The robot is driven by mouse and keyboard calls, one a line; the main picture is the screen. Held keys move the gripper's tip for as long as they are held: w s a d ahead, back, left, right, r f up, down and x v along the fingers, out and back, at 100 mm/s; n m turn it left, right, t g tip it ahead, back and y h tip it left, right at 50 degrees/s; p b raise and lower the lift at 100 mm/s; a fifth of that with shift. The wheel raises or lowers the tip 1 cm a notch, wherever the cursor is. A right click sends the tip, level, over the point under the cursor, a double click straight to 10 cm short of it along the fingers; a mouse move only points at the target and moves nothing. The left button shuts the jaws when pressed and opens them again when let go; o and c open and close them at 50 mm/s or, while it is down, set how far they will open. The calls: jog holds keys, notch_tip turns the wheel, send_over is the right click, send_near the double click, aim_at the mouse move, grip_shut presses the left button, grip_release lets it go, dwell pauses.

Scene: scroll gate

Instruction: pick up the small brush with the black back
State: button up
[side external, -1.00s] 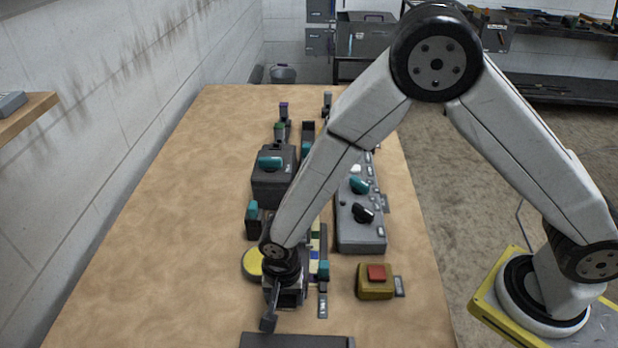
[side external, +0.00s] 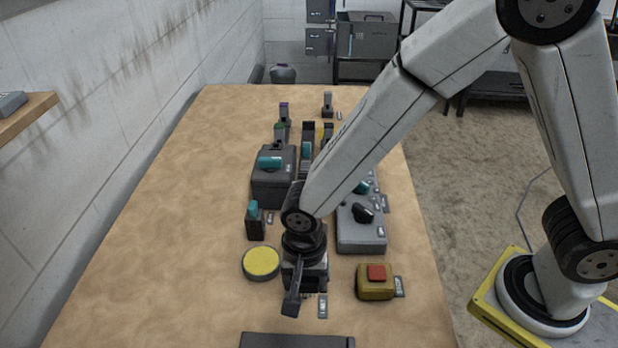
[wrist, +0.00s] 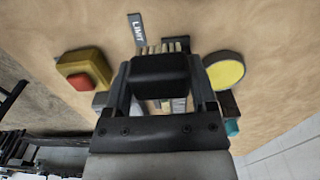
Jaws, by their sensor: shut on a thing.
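The small brush with the black back (wrist: 160,75) is between the fingers of my gripper (wrist: 158,88) in the wrist view. Its pale bristles show just beyond the black block. In the side view my gripper (side external: 305,275) points down over the near part of the table, between the yellow round pad and the red button box. Only a bit of bristle shows under it there. I cannot tell how high the brush is above the table.
The yellow round pad (side external: 261,262) is just left of my gripper, and the yellow box with a red button (side external: 376,281) just right. A grey control panel (side external: 362,240) and a dark box with a teal knob (side external: 273,180) stand behind. The table's left side is clear.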

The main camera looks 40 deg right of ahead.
jog(key=s+d+r, duration=0.4)
jog(key=s+r, duration=0.1)
jog(key=s, duration=0.3)
jog(key=shift+s+d, duration=0.25)
jog(key=shift+s, duration=0.15)
dwell(0.3)
jog(key=o, duration=0.4)
jog(key=shift+c, duration=1.2)
jog(key=w+a+f, duration=0.1)
jog(key=w+a, duration=0.1)
jog(key=w, duration=0.9)
jog(key=w+a+f, duration=0.2)
jog(key=w, duration=1)
jog(key=shift+f, duration=0.3)
